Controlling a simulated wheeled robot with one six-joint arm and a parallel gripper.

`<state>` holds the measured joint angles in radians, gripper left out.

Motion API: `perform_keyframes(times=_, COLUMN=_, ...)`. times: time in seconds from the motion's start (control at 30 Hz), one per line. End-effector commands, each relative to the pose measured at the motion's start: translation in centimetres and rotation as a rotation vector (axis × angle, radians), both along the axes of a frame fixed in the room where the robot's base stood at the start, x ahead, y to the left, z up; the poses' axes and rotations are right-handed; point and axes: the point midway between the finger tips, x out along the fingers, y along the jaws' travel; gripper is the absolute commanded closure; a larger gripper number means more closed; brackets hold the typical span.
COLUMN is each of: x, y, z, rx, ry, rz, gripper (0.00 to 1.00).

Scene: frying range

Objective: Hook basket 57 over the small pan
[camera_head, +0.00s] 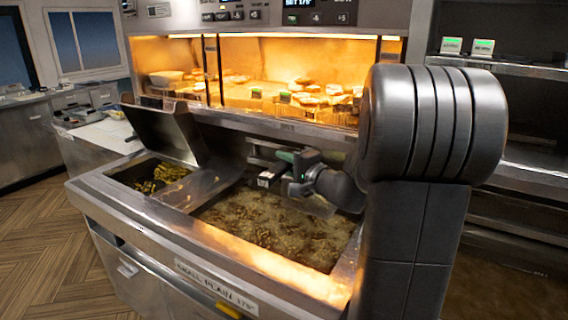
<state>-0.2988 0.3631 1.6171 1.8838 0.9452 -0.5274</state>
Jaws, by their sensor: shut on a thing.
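My gripper (285,176) is over the back part of a wide pan of bubbling brown oil (270,225). It is shut on a dark handle with a green part (287,156), which I take to be the handle of basket 57. A small pale tag (265,180) shows beside the jaws, too small to read. The basket's body cannot be made out. A front plate (215,287) seems to read "SMALL PLAIN 175°", below the wide pan. A narrower bay (120,178) with greenish-brown food lies to the left.
A slanted metal panel (160,130) stands up behind the left bay. A lit warming shelf (250,105) with food and small tags runs along the back. Racks (530,180) stand at the right. Wooden floor (50,260) is clear at the left.

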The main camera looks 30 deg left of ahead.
Motion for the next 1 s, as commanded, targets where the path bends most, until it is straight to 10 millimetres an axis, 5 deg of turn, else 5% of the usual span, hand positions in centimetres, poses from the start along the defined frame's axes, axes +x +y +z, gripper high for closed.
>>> perform_keyframes(times=1.0, x=0.39, y=-0.29, z=-1.47, rx=-0.008, ry=0.014, rz=-0.014, gripper=1.0)
